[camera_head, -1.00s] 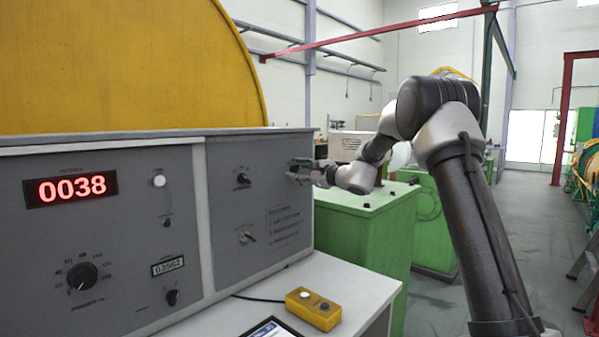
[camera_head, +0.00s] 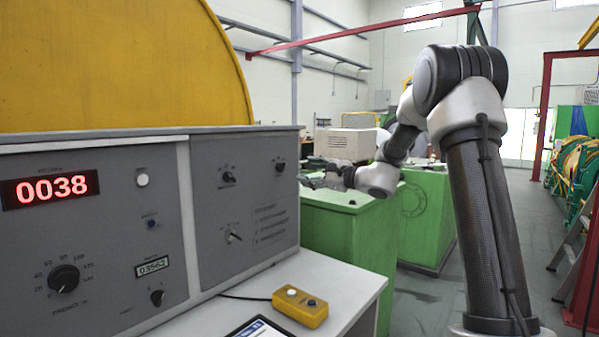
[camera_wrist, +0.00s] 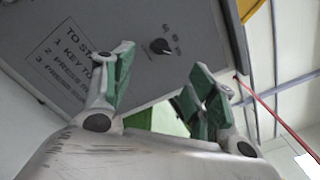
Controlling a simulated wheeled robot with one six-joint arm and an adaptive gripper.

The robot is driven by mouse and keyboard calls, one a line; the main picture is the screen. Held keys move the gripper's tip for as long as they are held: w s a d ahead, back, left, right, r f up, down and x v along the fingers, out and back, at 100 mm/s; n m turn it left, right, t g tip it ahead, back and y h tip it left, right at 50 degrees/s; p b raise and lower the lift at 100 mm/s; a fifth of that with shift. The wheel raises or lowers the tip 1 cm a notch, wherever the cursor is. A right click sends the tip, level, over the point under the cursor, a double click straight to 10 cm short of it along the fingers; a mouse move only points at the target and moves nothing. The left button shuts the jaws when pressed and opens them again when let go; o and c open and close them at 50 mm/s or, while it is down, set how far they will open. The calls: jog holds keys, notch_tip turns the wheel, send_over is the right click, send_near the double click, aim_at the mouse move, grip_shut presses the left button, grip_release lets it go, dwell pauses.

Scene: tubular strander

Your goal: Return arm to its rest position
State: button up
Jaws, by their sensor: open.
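My gripper (camera_head: 318,172) is at the end of my arm, just right of the grey control panel (camera_head: 247,199), apart from it. In the wrist view my gripper (camera_wrist: 160,85) has its green-padded fingers spread with nothing between them. The panel face (camera_wrist: 135,25) with a black knob (camera_wrist: 162,46) and printed start instructions shows beyond the fingers. My arm is bent, with its elbow high at the right of the head view.
A yellow button box (camera_head: 300,307) and a tablet (camera_head: 258,328) lie on the white desk (camera_head: 335,285). A green cabinet (camera_head: 345,235) stands behind my gripper.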

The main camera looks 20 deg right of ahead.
jog(key=shift+s+d, duration=0.25)
jog(key=shift+s, duration=0.1)
jog(key=s+f+n+g, duration=0.5)
jog(key=s+f+g, duration=0.1)
jog(key=s+f, duration=0.55)
jog(key=s+f+n+g+h, duration=0.3)
jog(key=s+n+g, duration=0.2)
jog(key=s, duration=0.8)
jog(key=s+d+r+n+h, duration=0.2)
jog(key=s+n, duration=0.1)
jog(key=s, duration=0.4)
jog(key=s+d+r+n+h, duration=0.1)
jog(key=s+d+n+h, duration=0.2)
jog(key=s, duration=0.5)
jog(key=s+d+r+n+h, duration=0.2)
jog(key=s+d+n, duration=0.1)
jog(key=s, duration=0.4)
jog(key=shift+s+r+n+t+h, duration=0.3)
jog(key=shift+n+t, duration=0.1)
jog(key=shift+n, duration=0.1)
